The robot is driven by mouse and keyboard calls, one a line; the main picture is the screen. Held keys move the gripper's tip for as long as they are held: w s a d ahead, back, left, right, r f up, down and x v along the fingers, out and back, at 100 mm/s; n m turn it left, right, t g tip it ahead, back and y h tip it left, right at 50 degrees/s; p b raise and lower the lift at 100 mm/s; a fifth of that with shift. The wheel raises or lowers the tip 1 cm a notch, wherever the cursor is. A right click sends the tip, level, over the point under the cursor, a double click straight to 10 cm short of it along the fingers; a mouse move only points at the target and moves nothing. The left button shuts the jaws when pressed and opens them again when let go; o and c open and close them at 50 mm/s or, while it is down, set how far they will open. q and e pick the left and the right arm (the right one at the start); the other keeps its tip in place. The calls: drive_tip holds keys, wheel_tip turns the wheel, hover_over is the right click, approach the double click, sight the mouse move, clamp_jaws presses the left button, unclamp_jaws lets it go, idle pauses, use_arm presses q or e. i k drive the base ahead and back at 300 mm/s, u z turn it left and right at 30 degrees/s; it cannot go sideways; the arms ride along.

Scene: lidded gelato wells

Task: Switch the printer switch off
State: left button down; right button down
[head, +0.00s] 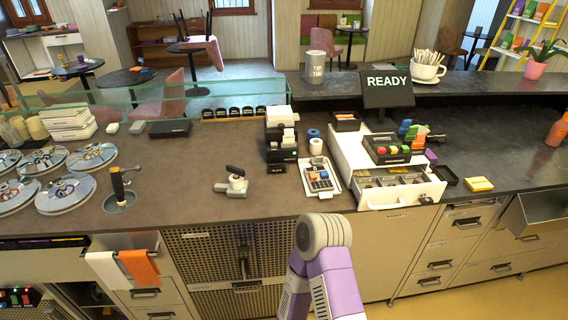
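I cannot pick out the printer switch for certain in the head view. A black and white stacked unit (281,140) stands on the counter at centre and may be the printer; no switch on it is clear at this size. A pale tray with a keypad-like device (320,178) lies to its right, with small coloured keys or blocks on it. Neither gripper is in view. Only a purple and grey link of one of my arms rises at the bottom centre, in front of the counter.
A white open drawer (417,193) holds compartments, with coloured blocks behind it. A grey valve-like fitting (236,183) and round metal lids (77,193) are on the left counter. The front counter strip at centre is mostly clear.

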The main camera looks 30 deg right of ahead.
sight(276, 157)
drive_tip(key=z, duration=1.3)
drive_tip(key=i, duration=0.5)
